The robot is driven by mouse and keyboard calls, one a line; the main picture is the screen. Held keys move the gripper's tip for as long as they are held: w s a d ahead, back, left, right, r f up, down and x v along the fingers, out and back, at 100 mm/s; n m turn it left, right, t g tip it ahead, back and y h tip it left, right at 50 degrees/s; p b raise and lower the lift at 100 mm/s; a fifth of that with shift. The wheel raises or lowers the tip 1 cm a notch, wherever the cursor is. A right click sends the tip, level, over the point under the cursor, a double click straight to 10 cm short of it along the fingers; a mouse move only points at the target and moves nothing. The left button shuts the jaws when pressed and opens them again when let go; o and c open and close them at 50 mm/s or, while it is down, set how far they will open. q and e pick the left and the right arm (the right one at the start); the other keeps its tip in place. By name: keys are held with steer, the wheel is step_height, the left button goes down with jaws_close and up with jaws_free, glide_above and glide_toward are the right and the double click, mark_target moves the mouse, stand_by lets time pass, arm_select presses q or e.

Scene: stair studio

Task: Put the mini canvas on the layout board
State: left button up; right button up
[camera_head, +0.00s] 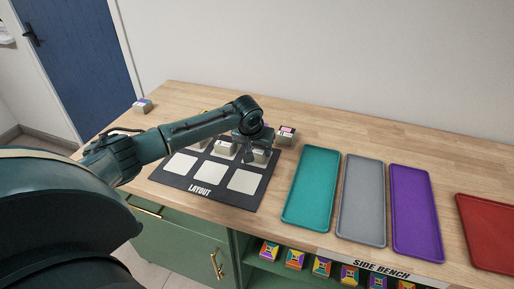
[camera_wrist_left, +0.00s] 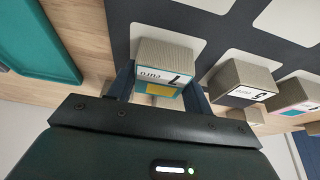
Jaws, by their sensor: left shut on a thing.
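My left gripper (camera_head: 254,144) is shut on a small grey-beige block, the mini canvas (camera_head: 260,156), with a label reading 7 euro. In the left wrist view the canvas (camera_wrist_left: 166,62) sits between the two fingers (camera_wrist_left: 158,84). The dark layout board (camera_head: 200,199), with its pale squares, lies on the bench below it. The canvas is over the right part of the board, by a pale square; whether it touches the board I cannot tell. My left arm hides part of the board's far side. My right gripper is not in view.
Another block (camera_head: 222,149) stands on the board, and one (camera_head: 287,136) stands behind it. A block (camera_head: 142,106) is at the bench's far left. Teal (camera_head: 311,190), grey (camera_head: 363,200), purple (camera_head: 416,212) and red (camera_head: 490,230) trays lie to the right. The bench behind the trays is clear.

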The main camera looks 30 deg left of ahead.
arm_select(q)
steer(key=shift+f, duration=0.1)
steer(key=o, duration=1)
steer(key=shift+c, duration=0.2)
steer(key=v, duration=1.2)
steer(key=shift+s, duration=0.1)
